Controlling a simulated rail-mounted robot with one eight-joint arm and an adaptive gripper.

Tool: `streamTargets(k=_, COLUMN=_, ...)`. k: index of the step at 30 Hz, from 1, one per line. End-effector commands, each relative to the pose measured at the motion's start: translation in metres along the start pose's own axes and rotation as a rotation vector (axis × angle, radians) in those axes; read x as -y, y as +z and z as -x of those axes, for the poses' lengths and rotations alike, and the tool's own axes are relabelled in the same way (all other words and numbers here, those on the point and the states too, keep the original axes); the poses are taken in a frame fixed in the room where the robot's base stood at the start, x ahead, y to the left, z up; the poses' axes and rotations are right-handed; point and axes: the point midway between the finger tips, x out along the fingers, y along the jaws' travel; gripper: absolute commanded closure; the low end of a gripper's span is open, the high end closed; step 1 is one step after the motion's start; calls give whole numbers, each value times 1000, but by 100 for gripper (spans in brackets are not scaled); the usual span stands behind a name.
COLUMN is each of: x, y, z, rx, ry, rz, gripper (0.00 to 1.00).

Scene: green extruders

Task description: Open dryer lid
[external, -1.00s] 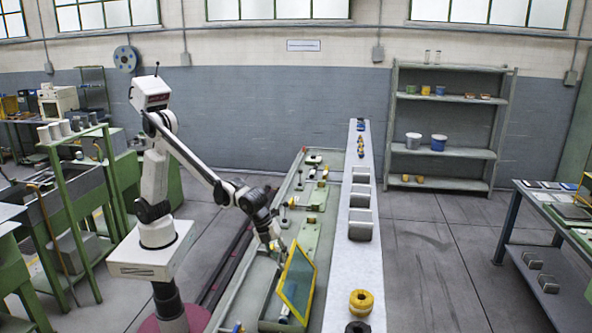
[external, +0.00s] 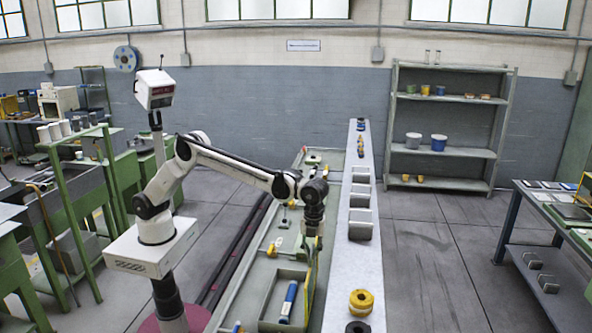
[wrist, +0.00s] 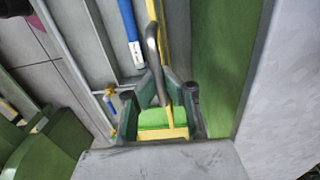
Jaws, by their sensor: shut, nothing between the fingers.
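The dryer is a green open-topped box (external: 268,299) on the long bench in the external view. Its yellow-framed lid (external: 309,282) stands up at the box's right side, seen nearly edge-on and partly hidden by my arm. A blue cylinder with a white end (external: 288,301) lies inside the box and shows in the wrist view (wrist: 130,20). My gripper (external: 312,240) points down near the lid's upper edge. In the wrist view my gripper (wrist: 160,80) is shut and empty, beside a curved metal handle (wrist: 152,45) and the lid's yellow edge; contact is unclear.
A pale grey raised strip (external: 345,275) runs along the right of the bench, carrying grey bins (external: 360,222) and a yellow roll (external: 361,301). Small fittings stand farther along the bench. Open floor (external: 430,270) lies to the right.

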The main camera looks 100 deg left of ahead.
Motion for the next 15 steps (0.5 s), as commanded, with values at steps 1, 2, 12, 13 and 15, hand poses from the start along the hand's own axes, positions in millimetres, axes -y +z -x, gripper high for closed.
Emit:
streamTargets(k=1, x=5, y=2, z=2, rx=-1, ry=0, rz=3, gripper=100)
streamTargets(k=2, x=8, y=3, z=2, rx=-1, ry=-1, rz=4, gripper=100)
streamTargets(k=12, x=28, y=8, z=2, rx=-1, ry=-1, rz=11, gripper=100)
streamTargets(k=13, x=28, y=9, z=2, rx=-1, ry=-1, rz=11, gripper=100)
streamTargets(k=15, x=30, y=9, z=2, rx=-1, ry=-2, rz=11, gripper=100)
